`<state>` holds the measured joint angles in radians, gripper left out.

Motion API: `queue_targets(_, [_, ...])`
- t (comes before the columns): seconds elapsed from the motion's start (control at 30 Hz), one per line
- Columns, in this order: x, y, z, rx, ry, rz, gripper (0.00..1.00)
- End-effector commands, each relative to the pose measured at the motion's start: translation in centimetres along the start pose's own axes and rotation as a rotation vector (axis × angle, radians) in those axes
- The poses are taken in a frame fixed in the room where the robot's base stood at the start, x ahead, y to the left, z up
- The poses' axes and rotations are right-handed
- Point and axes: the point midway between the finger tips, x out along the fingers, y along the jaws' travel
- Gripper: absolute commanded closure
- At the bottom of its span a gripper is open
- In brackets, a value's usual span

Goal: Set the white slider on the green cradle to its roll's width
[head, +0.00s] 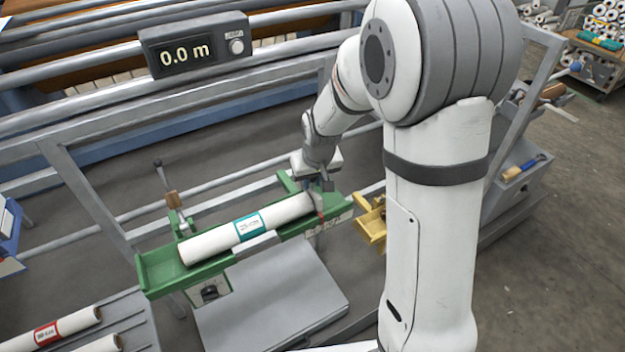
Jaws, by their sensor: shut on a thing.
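The green cradle (160,268) stands left of my arm and slants up to the right. A white roll (205,243) with a teal label (249,227) lies in its trough. My gripper (320,197) is low over the cradle's right end, beside the roll's right end. It is shut on a small part there, which seems to be the white slider. The fingers and arm hide most of that part, so its exact position against the roll's end cannot be told. A pale strip with marks (341,217) shows on the cradle's front right side.
A yellow cradle (371,226) stands close to the right, partly behind my arm. A grey display (196,47) reads 0.0 m on the rail. A rack with rolls (65,328) is at lower left.

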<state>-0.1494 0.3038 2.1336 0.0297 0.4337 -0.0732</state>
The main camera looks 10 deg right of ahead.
Motion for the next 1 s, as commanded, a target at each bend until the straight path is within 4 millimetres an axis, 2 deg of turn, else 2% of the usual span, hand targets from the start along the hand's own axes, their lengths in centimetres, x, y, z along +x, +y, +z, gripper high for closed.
queue_targets(0.07, [0.0,0.0,-0.1,0.000,0.002,0.000,1.00])
queue_targets(0.1, [0.0,0.0,-0.1,0.000,0.002,0.000,0.79])
queue_targets(0.4, [0.0,0.0,0.0,0.000,0.001,0.000,0.55])
queue_targets(0.63, [-0.1,0.0,0.0,0.001,0.000,0.000,0.55])
queue_targets(0.73, [-0.7,0.0,-0.1,0.001,0.002,0.000,0.55])
queue_targets(1.0, [-5.0,0.0,0.0,0.001,0.005,0.000,0.55])
